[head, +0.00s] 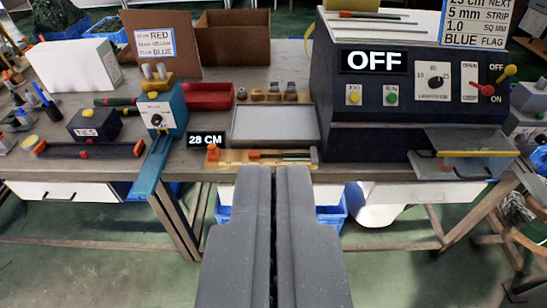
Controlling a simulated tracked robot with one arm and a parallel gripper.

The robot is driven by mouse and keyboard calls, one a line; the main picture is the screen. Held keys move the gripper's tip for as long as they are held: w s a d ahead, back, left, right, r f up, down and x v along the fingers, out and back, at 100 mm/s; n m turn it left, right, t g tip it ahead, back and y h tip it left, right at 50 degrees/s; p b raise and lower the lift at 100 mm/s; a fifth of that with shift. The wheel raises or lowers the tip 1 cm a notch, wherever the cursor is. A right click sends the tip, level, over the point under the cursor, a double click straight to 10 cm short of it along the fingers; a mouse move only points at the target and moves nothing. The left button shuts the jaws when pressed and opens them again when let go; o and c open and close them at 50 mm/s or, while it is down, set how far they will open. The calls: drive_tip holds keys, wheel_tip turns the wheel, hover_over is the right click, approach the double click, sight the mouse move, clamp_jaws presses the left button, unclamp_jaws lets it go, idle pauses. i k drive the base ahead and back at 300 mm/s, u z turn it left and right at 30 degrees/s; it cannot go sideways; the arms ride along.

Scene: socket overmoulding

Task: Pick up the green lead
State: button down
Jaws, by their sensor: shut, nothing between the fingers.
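My gripper (273,172) is shut and empty, its two grey fingers pointing forward, low in front of the bench's front edge. I cannot clearly pick out a single green lead. A dark green tangled bundle (515,208) hangs at the right edge, below the bench top and far from my gripper; I cannot tell whether it is leads. Another greenish patch shows at the back left beside the brown panel, too small to tell.
A dark machine (372,105) reading OFF stands on the right. A grey tray (275,125), a wooden gauge (232,157) by a 28 CM sign, a red bin (208,96), a blue press (162,112) and a TIES box (93,124) crowd the bench. Blue bins sit below.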

sight(252, 155)
drive_tip(key=k, duration=0.6)
drive_tip(key=z, duration=0.45)
drive_tip(key=i, duration=2.05)
drive_tip(key=u, duration=0.5)
